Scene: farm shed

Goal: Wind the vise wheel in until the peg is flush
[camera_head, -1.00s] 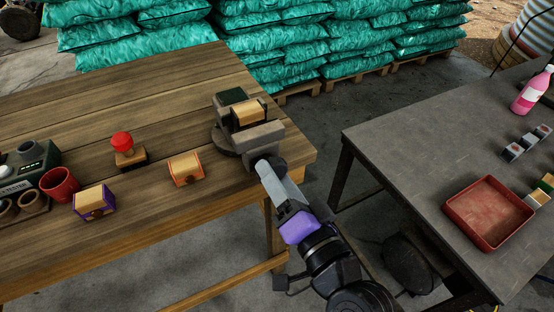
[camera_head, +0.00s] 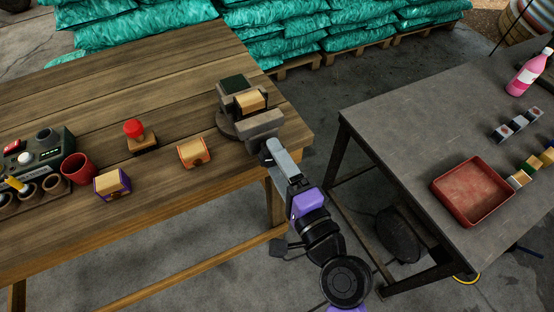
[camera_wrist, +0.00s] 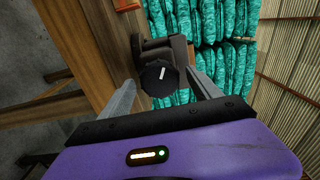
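The grey vise (camera_head: 262,122) stands at the near right corner of the wooden table, with a pale wooden block (camera_head: 250,101) at its jaws. Its wheel, a black knob (camera_wrist: 160,77) with a white mark, shows in the wrist view. In the head view the wheel (camera_head: 266,157) is partly hidden by my fingers. My gripper (camera_head: 278,158) is at the vise's front. In the wrist view my gripper (camera_wrist: 161,92) is open, with one finger on each side of the knob and gaps showing. I cannot make out a separate peg or whether anything is flush.
On the wooden table (camera_head: 180,85) stand an orange-edged block (camera_head: 193,152), a purple-edged block (camera_head: 112,185), a red-knobbed stamp (camera_head: 136,133) and a red cup (camera_head: 77,168). A grey bench (camera_head: 400,130) with a red tray (camera_head: 472,192) stands to the right, across a floor gap.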

